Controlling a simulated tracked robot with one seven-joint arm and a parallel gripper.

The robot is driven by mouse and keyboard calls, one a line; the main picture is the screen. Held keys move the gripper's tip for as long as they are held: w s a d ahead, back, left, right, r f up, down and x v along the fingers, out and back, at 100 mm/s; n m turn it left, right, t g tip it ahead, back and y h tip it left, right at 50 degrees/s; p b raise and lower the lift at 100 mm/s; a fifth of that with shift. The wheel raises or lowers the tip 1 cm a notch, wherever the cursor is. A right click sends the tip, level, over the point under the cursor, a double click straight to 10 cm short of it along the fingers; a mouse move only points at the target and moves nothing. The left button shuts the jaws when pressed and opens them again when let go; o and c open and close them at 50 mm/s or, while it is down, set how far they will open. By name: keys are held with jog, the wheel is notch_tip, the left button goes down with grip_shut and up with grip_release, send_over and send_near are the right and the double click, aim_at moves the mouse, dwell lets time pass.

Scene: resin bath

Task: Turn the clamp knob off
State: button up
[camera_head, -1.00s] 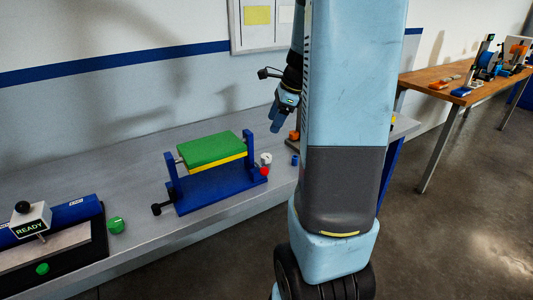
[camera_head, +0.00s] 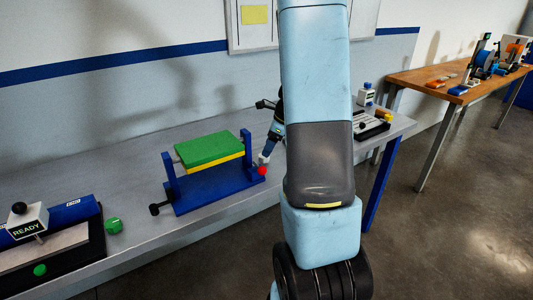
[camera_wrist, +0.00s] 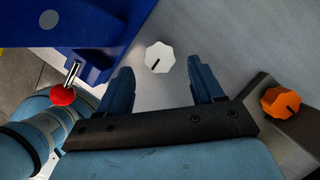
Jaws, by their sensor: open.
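A white eight-sided knob (camera_wrist: 159,57) with a short dark line on its face shows in the wrist view, beside the blue stand (camera_wrist: 110,25). No label tells me whether it is the clamp knob. My gripper (camera_wrist: 160,66) is open, with one finger on either side of the white knob in the picture. I see no contact, and the depth gap is hard to judge. In the head view my gripper (camera_head: 266,156) is low beside the right end of the blue stand (camera_head: 215,190), largely covering the white knob there.
A red ball (camera_wrist: 62,96) on a metal rod sticks out of the stand, close to my wrist. An orange knob (camera_wrist: 281,102) on a dark base lies to the right. A green-topped block (camera_head: 210,149) sits on the stand.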

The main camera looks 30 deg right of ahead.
aim_at(264, 158)
jog(key=shift+x, duration=2.05)
jog(key=c, duration=1)
jog(key=shift+d, duration=0.15)
jog(key=shift+c, duration=0.3)
